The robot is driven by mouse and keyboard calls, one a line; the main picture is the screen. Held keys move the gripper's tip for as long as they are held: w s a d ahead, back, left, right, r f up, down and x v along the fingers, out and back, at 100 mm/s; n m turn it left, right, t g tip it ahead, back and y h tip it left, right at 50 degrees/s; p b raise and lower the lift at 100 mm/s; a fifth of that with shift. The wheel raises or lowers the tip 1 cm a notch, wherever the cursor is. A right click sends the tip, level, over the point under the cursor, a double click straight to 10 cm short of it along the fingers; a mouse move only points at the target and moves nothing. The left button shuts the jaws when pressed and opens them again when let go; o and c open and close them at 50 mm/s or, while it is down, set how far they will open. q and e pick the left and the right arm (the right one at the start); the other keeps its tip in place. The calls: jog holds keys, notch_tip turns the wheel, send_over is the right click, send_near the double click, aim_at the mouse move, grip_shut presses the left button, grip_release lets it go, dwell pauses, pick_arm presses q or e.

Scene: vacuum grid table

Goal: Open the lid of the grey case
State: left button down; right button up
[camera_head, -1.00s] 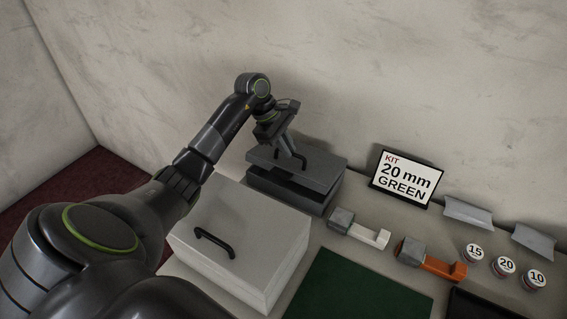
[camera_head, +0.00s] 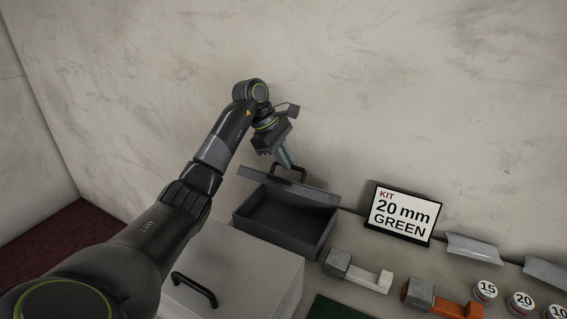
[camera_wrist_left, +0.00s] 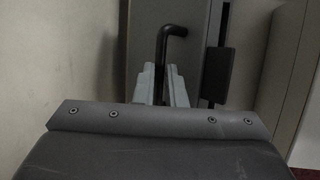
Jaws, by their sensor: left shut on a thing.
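The grey case (camera_head: 262,235) stands against the back wall, and its dark inside shows. Its lid (camera_head: 315,193) is raised and tilted up at the back edge. My left gripper (camera_head: 288,167) is at the lid's black handle (camera_head: 301,172). In the left wrist view the two fingers (camera_wrist_left: 161,88) are shut on the handle (camera_wrist_left: 163,45), with the lid (camera_wrist_left: 205,45) beyond them. My right gripper is not in view.
A white box (camera_head: 240,268) with a black handle stands in front of the case. A kit sign (camera_head: 403,213), a white-and-grey block piece (camera_head: 357,272), an orange piece (camera_head: 440,300) and numbered round containers (camera_head: 486,290) are to the right. The wall is close behind the lid.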

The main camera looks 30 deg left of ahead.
pick_arm(q)
jog(key=shift+f, duration=0.3)
jog(key=c, duration=1.9)
grip_release()
jog(key=shift+o, duration=1.3)
jog(key=shift+w+f, duration=0.15)
jog(key=shift+o, duration=0.8)
jog(key=shift+w, duration=0.3)
jog(key=shift+s, duration=0.15)
jog(key=shift+s+a+r, duration=0.1)
jog(key=shift+a+r, duration=0.1)
jog(key=shift+r, duration=0.35)
jog(key=p+v, duration=0.8)
jog(key=v, duration=0.8)
jog(key=shift+r+p, duration=0.15)
jog(key=shift+p, duration=0.25)
